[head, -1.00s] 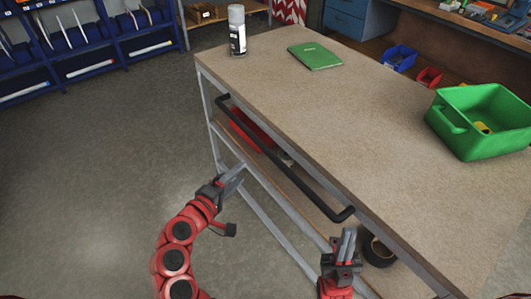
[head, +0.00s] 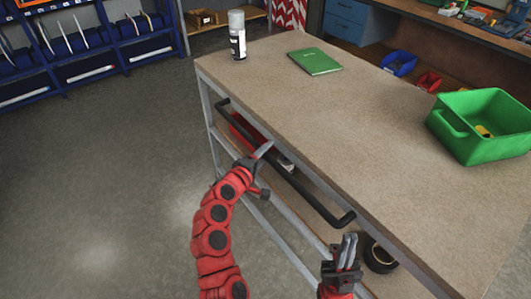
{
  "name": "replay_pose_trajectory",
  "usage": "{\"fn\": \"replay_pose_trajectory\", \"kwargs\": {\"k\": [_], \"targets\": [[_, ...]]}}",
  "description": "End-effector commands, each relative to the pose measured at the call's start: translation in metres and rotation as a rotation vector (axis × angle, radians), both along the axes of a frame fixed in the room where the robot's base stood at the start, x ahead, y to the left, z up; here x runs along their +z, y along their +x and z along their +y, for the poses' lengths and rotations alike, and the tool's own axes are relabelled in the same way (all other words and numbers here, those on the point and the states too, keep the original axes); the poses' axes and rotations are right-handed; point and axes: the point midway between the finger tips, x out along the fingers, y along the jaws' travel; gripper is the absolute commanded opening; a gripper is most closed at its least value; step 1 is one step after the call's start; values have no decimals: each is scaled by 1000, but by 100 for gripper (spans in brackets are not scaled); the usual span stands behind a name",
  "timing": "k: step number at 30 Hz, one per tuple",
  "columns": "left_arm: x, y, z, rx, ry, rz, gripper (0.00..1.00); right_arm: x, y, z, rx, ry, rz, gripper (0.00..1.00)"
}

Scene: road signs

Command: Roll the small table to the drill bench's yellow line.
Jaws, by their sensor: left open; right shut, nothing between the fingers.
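The small table (head: 300,110) has a tan top, a grey frame and a lower shelf. A black bar handle (head: 312,196) runs along its near long side. My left gripper (head: 266,148) is at the handle's middle part, its fingers overlapping the bar in view; I cannot tell whether the bar is between them. It is open. My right gripper (head: 348,244) is shut and empty, just below the handle's right end and apart from it. No yellow line shows.
On the tabletop stand a spray can (head: 237,34), a green book (head: 314,61) and a green bin (head: 482,125). A red item and a black roll (head: 380,257) sit below. Blue racks (head: 90,45) stand at the back left. The grey floor at left is clear. A workbench (head: 445,40) lies behind.

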Motion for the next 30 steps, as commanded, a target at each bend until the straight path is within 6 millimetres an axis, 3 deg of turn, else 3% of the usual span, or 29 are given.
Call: {"fn": "replay_pose_trajectory", "kwargs": {"k": [7,17,30], "targets": [[-1,0,0,0,0,0,57,0,0,0,0,0,0,0],[-1,0,0,0,0,0,0,0,0,0,0,0,0,0],[-1,0,0,0,0,0,0,0,0,0,0,0,0,0]]}}
